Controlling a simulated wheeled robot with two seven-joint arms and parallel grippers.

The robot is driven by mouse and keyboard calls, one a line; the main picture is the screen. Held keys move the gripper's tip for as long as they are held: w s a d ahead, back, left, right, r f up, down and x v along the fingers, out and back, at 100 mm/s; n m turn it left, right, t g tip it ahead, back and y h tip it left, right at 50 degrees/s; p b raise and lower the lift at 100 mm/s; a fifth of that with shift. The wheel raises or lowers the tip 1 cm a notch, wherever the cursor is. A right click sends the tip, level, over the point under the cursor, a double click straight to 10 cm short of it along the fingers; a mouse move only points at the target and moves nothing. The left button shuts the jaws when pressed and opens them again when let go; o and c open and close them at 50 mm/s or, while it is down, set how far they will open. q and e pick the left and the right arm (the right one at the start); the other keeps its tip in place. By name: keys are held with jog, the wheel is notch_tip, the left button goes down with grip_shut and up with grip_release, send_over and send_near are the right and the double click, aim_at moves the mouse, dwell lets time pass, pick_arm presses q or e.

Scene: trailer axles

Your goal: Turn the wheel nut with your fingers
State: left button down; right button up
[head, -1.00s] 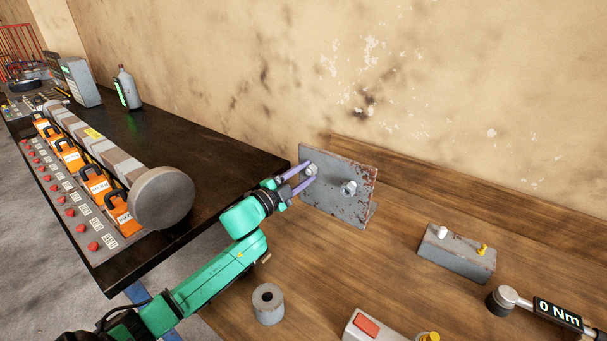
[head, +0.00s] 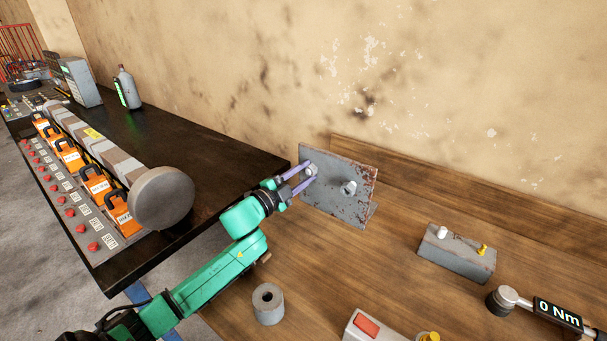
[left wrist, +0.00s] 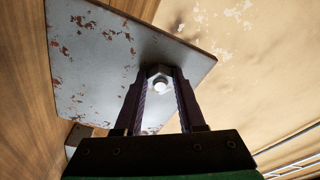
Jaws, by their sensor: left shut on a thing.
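The wheel nut (head: 311,170) sits on the left stud of an upright, rust-flecked grey metal plate (head: 335,205). In the left wrist view the nut (left wrist: 158,72) is a grey hexagon around a pale stud end, against the plate (left wrist: 95,60). My left gripper (head: 306,174) reaches in from the left with its two purple fingers on either side of the nut. It is shut on the nut, and the fingertips (left wrist: 159,78) touch its sides. A second nut or stud (head: 349,187) stands on the plate to the right, untouched. My right gripper is not in view.
A grey block (head: 457,256) with white and yellow pegs stands on the wooden bench, right of the plate. A hollow grey cylinder (head: 268,304) and a torque wrench (head: 545,310) reading 0 Nm lie nearer.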

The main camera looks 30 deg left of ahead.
pick_arm(q)
jog(key=shift+r, duration=0.45)
jog(key=m, duration=0.5)
jog(key=m+g, duration=0.1)
jog(key=m, duration=0.2)
jog(key=shift+w+a+r+m, duration=0.1)
jog(key=shift+a+r+m, duration=0.05)
jog(key=shift+r+m, duration=0.15)
jog(key=shift+c, duration=2.1)
grip_release()
jog(key=shift+f, duration=0.1)
jog(key=shift+f+n, duration=0.1)
jog(key=shift+n, duration=0.3)
jog(key=shift+d+f, duration=0.2)
jog(key=shift+f, duration=0.2)
